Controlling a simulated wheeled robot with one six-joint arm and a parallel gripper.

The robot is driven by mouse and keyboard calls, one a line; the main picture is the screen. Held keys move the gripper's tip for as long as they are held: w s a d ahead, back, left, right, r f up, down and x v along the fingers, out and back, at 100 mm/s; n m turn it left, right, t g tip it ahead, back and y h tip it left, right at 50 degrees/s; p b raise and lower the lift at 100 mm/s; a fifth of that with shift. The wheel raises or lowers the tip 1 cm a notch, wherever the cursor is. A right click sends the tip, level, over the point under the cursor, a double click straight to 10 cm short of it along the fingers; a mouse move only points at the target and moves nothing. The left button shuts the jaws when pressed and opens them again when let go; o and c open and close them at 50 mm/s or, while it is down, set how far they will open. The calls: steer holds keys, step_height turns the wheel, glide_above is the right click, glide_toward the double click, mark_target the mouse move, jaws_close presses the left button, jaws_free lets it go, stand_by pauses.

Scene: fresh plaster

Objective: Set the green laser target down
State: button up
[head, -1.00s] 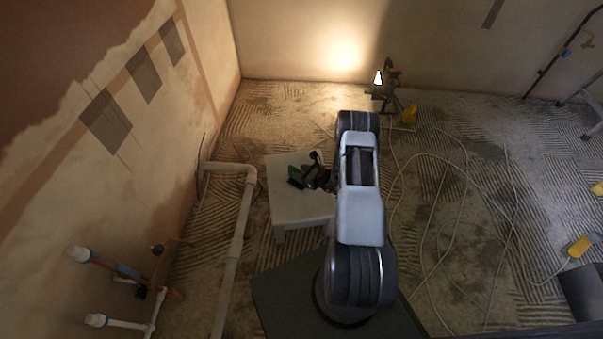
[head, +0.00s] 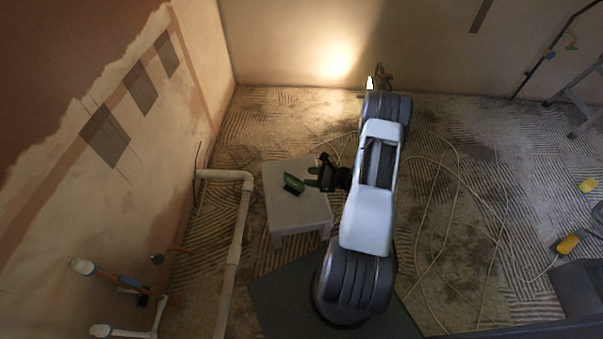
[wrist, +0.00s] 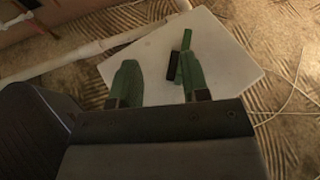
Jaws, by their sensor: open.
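The green laser target (head: 293,184) rests on the white low table (head: 296,215), left of my gripper, with a dark part on its lower side. In the wrist view the target (wrist: 187,44) shows as a green strip with a dark block beside it on the white top (wrist: 222,62). My gripper (head: 311,177) is open and empty, just right of the target and apart from it in the head view. In the wrist view its two green-padded fingers (wrist: 160,82) are spread, and the target lies beyond them, near the right finger.
White pipes (head: 238,225) run along the floor left of the table. A work lamp (head: 371,84) glows at the back wall, partly behind my arm. Pale cables (head: 437,225) loop over the ridged floor at right. A stepladder (head: 580,105) stands far right.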

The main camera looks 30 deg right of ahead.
steer(key=s+a+r+n+g, duration=0.2)
steer(key=a+r+n+g, duration=0.2)
steer(key=a+r+n, duration=0.3)
steer(key=s+a+r+n+g, duration=0.2)
steer(key=a+r+n+g, duration=0.3)
steer(key=r, duration=0.5)
steer(key=s+a+r+n+t+h, duration=0.1)
steer(key=s+r+n+t+h, duration=0.1)
steer(key=s+r+n+h, duration=0.7)
step_height(320, 180, up, 4)
steer(key=s+n, duration=0.2)
steer(key=n, duration=0.3)
steer(key=shift+f, duration=0.15)
steer(key=shift+w+a, duration=0.1)
steer(key=w+r+p+v, duration=0.1)
steer(key=w+p+v, duration=0.2)
steer(key=p+v, duration=1.1)
steer(key=w+p+v, duration=0.4)
steer(key=p+v, duration=1)
steer(key=v, duration=0.1)
steer(key=shift+a+r+t, duration=0.4)
steer(key=shift+a+r, duration=0.05)
steer(key=shift+r, duration=0.1)
